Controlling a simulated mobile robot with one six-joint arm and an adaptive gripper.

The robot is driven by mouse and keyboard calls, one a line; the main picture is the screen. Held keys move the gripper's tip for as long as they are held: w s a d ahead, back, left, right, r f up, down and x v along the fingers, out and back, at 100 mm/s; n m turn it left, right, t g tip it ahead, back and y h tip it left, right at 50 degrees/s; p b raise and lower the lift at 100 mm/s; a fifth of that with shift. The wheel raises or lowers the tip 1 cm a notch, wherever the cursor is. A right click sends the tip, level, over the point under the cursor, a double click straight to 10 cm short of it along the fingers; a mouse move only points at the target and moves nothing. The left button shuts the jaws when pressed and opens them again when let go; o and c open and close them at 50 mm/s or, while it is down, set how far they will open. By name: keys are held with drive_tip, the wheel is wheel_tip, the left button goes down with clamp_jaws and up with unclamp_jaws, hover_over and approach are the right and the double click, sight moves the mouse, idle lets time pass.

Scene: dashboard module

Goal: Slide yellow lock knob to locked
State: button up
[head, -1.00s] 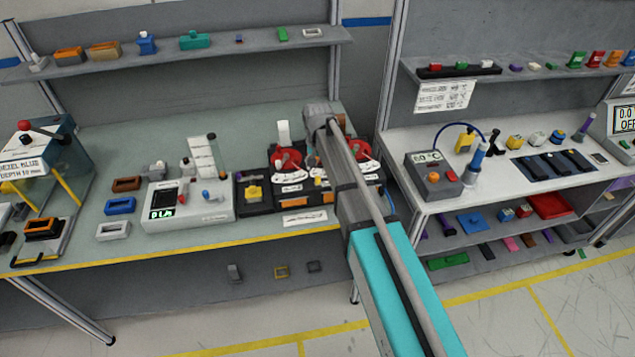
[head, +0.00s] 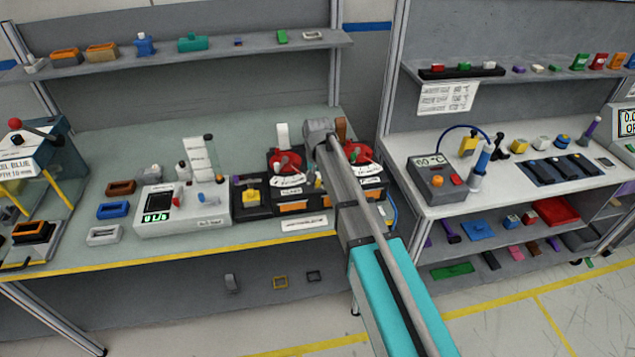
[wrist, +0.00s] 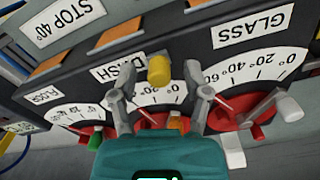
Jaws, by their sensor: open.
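The dashboard module (head: 310,203) is a dark box with red dials and white scales on the left bench. In the wrist view its front face (wrist: 190,62) carries DASH and GLASS labels. A yellow knob (wrist: 160,68) stands out from this face beside the DASH label, over a dial scale. My gripper (wrist: 159,66) is open, with one finger on each side of the yellow knob in the picture. I see no clear contact, and depth is hard to judge. In the head view my arm hides the gripper and part of the module.
A black block with a yellow piece (head: 252,196) stands left of the module, beside a grey display box (head: 183,207). In the wrist view, a red dial with a white handle (wrist: 289,107) lies right of my fingers and a green piece (wrist: 95,140) left.

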drive_tip(key=shift+c, duration=0.2)
clamp_jaws()
idle(0.4)
